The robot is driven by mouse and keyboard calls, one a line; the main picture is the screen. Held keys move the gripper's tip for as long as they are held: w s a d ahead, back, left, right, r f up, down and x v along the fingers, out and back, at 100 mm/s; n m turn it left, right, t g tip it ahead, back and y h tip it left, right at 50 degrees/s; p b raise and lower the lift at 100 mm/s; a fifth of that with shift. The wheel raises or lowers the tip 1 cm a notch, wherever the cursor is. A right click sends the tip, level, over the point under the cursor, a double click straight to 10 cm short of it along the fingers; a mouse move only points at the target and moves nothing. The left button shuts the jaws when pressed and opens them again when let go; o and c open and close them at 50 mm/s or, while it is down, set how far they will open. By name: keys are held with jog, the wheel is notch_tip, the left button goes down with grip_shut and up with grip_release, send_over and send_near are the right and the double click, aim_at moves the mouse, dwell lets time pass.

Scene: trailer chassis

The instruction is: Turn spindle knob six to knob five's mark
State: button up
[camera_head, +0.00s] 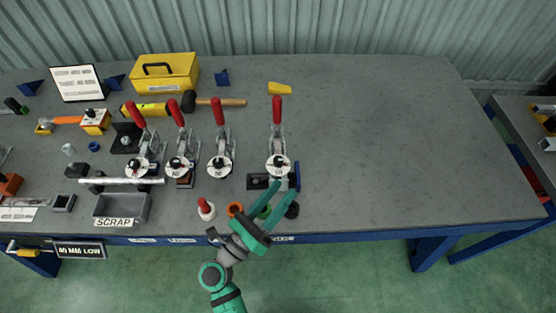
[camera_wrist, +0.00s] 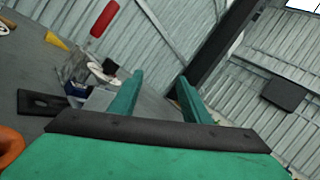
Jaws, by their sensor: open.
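Several toggle clamps with red handles stand in a row on the bench, each with a white round dial with dark marks at its front: far left (camera_head: 137,167), second (camera_head: 179,165), third (camera_head: 219,166) and far right (camera_head: 278,164). The markings are too small to read, so I cannot tell which are knobs five and six. My gripper (camera_head: 287,190) is open and empty, its green fingers pointing toward the far-right clamp from the front. In the wrist view, that clamp's red handle (camera_wrist: 104,18) and white dial (camera_wrist: 98,70) lie left of my fingers (camera_wrist: 160,80), apart from them.
Small red-white (camera_head: 206,208), orange (camera_head: 235,208) and black (camera_head: 292,211) round pieces sit along the front edge near my gripper. A grey scrap bin (camera_head: 122,207) is at left, a yellow toolbox (camera_head: 165,72) behind. The bench's right half (camera_head: 400,150) is clear.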

aim_at(275, 164)
jog(key=w+a+m+g, duration=0.1)
jog(key=w+m, duration=0.1)
jog(key=w+a+f+m+g+y, duration=0.1)
jog(key=w+a+m, duration=0.1)
jog(key=w+a+f+m+g, duration=0.1)
jog(key=w+m, duration=0.1)
jog(key=w, duration=0.1)
jog(key=shift+w+a+f, duration=0.1)
jog(key=shift+a+f, duration=0.15)
jog(key=shift+a, duration=0.15)
jog(key=shift+w+m, duration=0.2)
jog(key=shift+m, duration=0.1)
jog(key=x, duration=0.7)
jog(key=shift+f, duration=0.2)
jog(key=c, duration=1)
jog(key=shift+c, duration=0.2)
